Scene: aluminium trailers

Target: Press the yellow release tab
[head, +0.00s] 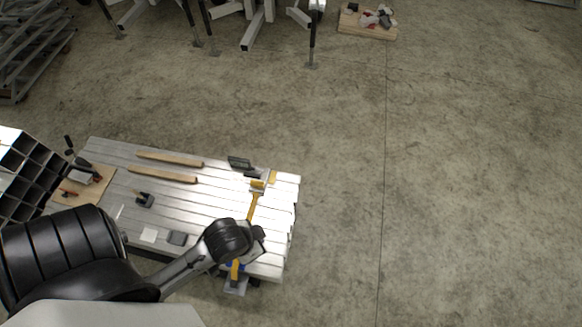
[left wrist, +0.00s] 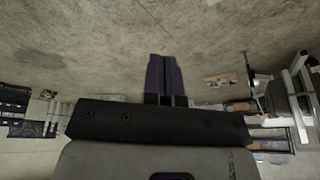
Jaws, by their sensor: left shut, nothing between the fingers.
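A long yellow tool (head: 252,206) lies across the right end of the slatted metal table (head: 215,205). It has a yellow head (head: 257,184) at its far end, and a yellow and blue part (head: 236,268) shows at the near table edge. My left wrist hides its middle. I cannot tell which yellow part is the release tab. My left arm comes in from the left over the table, its wrist above the tool. My left gripper (left wrist: 164,75) is shut and empty in the left wrist view, its dark fingers together. Whether it touches the tool is hidden. My right gripper is not in view.
A compartmented rack (head: 22,170) stands at the left. Trailer frames (head: 262,22) stand at the back. The concrete floor (head: 450,180) at the right is clear.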

